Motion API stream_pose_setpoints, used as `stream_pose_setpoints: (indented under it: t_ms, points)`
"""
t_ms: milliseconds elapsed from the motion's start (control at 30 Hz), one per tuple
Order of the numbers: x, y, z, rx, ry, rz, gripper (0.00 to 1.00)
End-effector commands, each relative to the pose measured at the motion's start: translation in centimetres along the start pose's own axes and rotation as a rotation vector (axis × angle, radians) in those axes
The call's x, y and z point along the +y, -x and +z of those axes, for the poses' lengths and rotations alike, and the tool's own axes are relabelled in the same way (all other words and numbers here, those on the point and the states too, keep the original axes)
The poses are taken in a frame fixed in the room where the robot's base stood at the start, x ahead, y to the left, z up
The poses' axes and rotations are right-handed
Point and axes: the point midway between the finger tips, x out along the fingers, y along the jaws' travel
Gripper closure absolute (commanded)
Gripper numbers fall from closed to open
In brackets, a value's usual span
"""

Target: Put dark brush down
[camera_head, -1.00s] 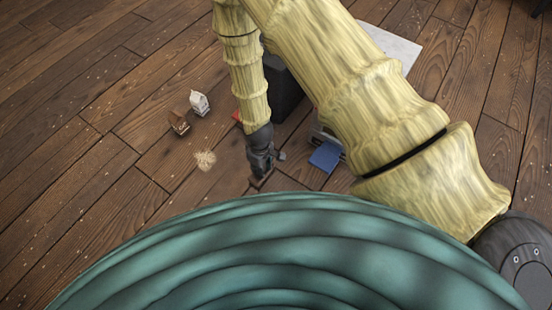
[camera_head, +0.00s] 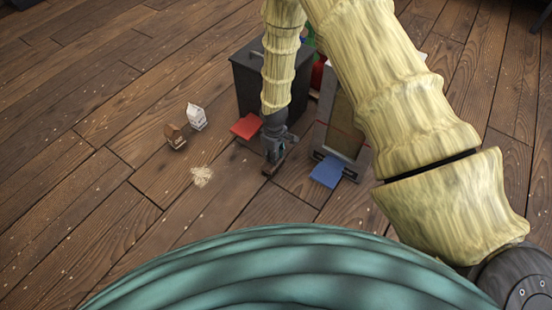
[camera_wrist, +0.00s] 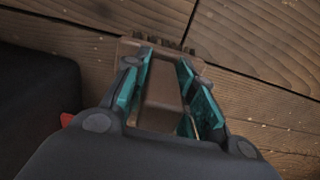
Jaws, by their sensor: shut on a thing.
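The dark brush (camera_wrist: 160,100) is brown with dark bristles along its far edge, in the wrist view. My gripper (camera_wrist: 165,85) is shut on it, with a teal-lined finger on each side. In the head view the brush (camera_head: 270,170) shows small below my gripper (camera_head: 274,158), just over the wooden floor or on it; I cannot tell whether it touches. Its underside is hidden.
A dark bin (camera_head: 247,85) with a red flap (camera_head: 246,126) stands behind my gripper. A grey stand with a blue plate (camera_head: 327,172) is to the right. Two small cartons (camera_head: 196,117) (camera_head: 176,136) and a pale pile (camera_head: 202,176) are to the left. Floor in front is clear.

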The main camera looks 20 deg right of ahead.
Motion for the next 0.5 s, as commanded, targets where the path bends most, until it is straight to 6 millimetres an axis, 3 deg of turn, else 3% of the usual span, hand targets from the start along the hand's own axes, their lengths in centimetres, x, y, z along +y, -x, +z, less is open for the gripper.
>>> stream_pose_setpoints:
  t_ms: [267, 500]
  points:
    - [1.6, -0.3, -0.5, 0.001, -0.001, 0.001, 1.00]
    - [1.6, -3.2, -0.4, 0.000, 0.001, 0.000, 1.00]
